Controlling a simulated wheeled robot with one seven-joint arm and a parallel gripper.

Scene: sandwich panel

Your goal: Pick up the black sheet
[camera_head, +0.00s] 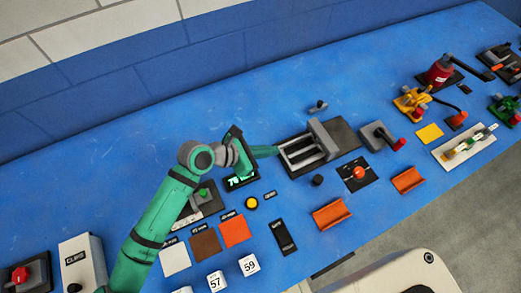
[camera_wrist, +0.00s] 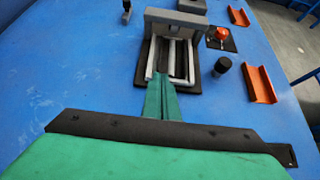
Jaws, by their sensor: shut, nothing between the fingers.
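A flat black rectangular piece (camera_head: 283,237) lies on the blue table, right of the orange square, in the head view. It looks like the black sheet, though I cannot be sure. A black end at the right edge of my wrist (camera_wrist: 287,154) may be part of it, mostly hidden. My gripper (camera_head: 278,151) is shut and empty, its green fingers together in the wrist view (camera_wrist: 162,80). The fingertips point at the near end of a grey-and-black railed device (camera_head: 318,134), well behind the black piece. I cannot tell whether they touch the device.
White (camera_head: 175,259), brown (camera_head: 205,244) and orange (camera_head: 235,230) squares lie left of the black piece. A yellow button (camera_head: 251,203) stands behind it. An orange bracket (camera_head: 331,214) is to its right. Number blocks (camera_head: 249,264) stand in front. The table's back is largely clear.

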